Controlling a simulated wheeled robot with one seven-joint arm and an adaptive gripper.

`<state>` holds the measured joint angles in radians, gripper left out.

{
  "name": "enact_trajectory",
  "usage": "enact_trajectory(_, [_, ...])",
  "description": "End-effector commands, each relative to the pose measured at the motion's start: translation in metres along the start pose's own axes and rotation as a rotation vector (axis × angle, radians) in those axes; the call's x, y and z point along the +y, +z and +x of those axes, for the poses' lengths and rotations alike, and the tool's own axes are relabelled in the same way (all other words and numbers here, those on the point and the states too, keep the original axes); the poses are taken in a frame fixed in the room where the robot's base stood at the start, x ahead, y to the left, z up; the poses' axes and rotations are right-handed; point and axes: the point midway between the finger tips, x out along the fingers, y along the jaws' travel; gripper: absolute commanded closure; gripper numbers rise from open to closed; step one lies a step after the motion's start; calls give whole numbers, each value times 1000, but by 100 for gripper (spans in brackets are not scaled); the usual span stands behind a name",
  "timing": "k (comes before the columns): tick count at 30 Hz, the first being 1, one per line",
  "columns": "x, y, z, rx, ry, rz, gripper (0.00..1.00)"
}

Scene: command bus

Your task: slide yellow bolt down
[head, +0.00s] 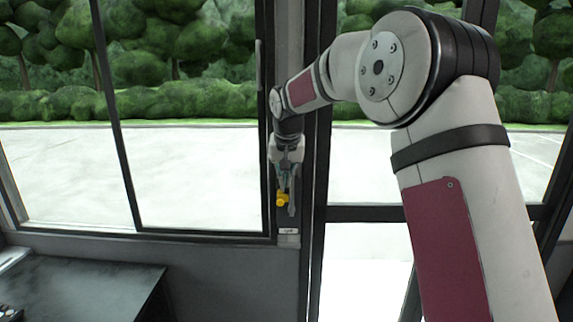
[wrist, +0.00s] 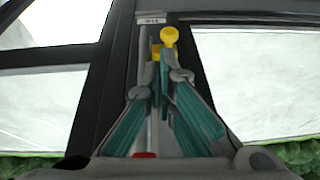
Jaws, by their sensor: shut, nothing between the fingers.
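The yellow bolt (head: 282,199) is on the dark post between the window and the door in the head view. In the wrist view the yellow bolt (wrist: 169,37) shows a round knob and a smaller yellow part beside it, just past my fingertips. My gripper (head: 288,182) points down along the post, right at the bolt. In the wrist view my gripper (wrist: 166,80) has its teal-padded fingers drawn together at the tips, with nothing seen between them. Whether the fingertips touch the bolt I cannot tell. Part of the bolt is hidden behind the fingers.
A small label (head: 289,231) sits on the post below the bolt. A large window (head: 190,180) is left of the post, and a glazed door frame (head: 440,212) is to the right. A dark desk (head: 85,280) stands at the lower left.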

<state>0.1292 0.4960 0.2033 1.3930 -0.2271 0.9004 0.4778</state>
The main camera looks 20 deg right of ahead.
Motion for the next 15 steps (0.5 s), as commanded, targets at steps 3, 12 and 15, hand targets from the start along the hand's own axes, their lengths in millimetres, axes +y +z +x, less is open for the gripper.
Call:
enact_trajectory(3, [-2,5,16,-4,0,-2,100])
enact_trajectory(12, [-4,7,34,-1,-1,-1,100])
enact_trajectory(15, [-4,7,34,-1,-1,-1,100])
